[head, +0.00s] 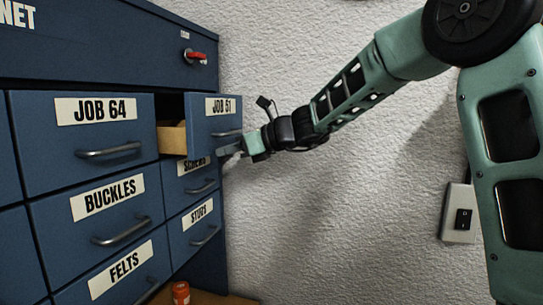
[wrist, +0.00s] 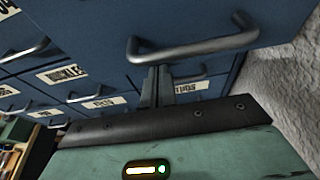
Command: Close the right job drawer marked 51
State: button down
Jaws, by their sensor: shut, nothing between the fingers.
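The drawer marked JOB 51 (head: 213,120) is in the upper right of the blue cabinet in the head view. It stands out from the cabinet, with its pale wooden side (head: 172,140) showing. In the wrist view its blue front fills the top, with its metal bar handle (wrist: 190,47) across the middle. My gripper (head: 228,151) is in front of the drawer's lower part, coming from the right. In the wrist view my gripper's fingers (wrist: 156,82) are together and empty, just below the handle. I cannot tell whether they touch the drawer.
Drawers marked JOB 64 (head: 80,145), BUCKLES (head: 90,205), FELTS (head: 120,272), SCREWS (head: 198,185) and STUDS (head: 195,232) look shut. A red latch (head: 196,57) is above. A white textured wall (head: 330,200) is close on the right. An orange jar (head: 181,293) stands below.

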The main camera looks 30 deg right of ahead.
aim_at(216, 147)
jog(key=shift+w+a, duration=1.9)
jog(key=shift+d, duration=0.1)
